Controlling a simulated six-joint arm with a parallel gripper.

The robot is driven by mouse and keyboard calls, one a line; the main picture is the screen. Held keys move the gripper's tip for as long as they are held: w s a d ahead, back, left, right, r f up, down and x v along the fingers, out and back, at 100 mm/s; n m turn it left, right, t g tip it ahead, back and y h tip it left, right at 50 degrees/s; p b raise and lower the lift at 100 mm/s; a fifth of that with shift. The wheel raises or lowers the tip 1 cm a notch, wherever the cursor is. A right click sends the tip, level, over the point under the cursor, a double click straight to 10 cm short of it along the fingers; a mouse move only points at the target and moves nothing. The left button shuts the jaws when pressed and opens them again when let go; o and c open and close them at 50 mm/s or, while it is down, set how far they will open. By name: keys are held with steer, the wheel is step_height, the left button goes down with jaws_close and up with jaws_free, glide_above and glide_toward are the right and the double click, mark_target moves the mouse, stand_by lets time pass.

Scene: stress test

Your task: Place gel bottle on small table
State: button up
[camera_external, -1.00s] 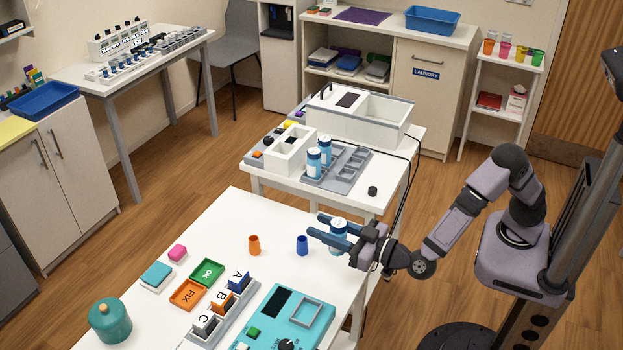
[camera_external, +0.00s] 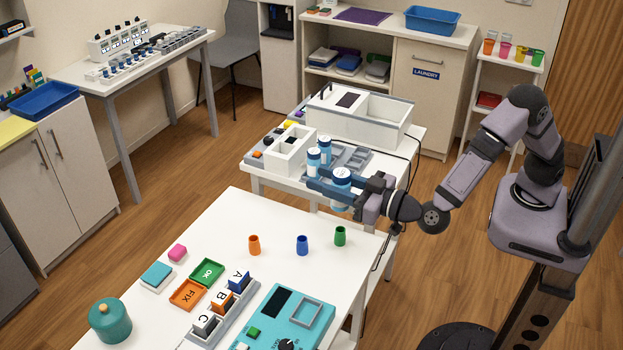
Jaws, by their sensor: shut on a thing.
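My gripper (camera_external: 323,187) is shut on a gel bottle (camera_external: 341,183) with a white cap and blue body. The bottle is upright between the fingers, which hide part of it. In the picture it overlaps the front edge of the small white table (camera_external: 276,180); its height above the top is hard to tell. Two similar white-capped blue bottles stand on that table at a grey tray, one in front (camera_external: 313,161) and one behind (camera_external: 325,150).
The small table also holds the grey tray (camera_external: 352,158), a white open box (camera_external: 291,152) and a large white bin (camera_external: 378,120).

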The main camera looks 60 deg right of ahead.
stand_by(0.3)
step_height(320, 180, down, 16)
steer(key=b, duration=1.5)
steer(key=shift+r+b, duration=0.25)
steer(key=shift+b, duration=0.1)
steer(key=shift+f, duration=4.75)
steer(key=shift+f, duration=0.1)
steer(key=shift+f, duration=0.1)
steer(key=o, duration=1.2)
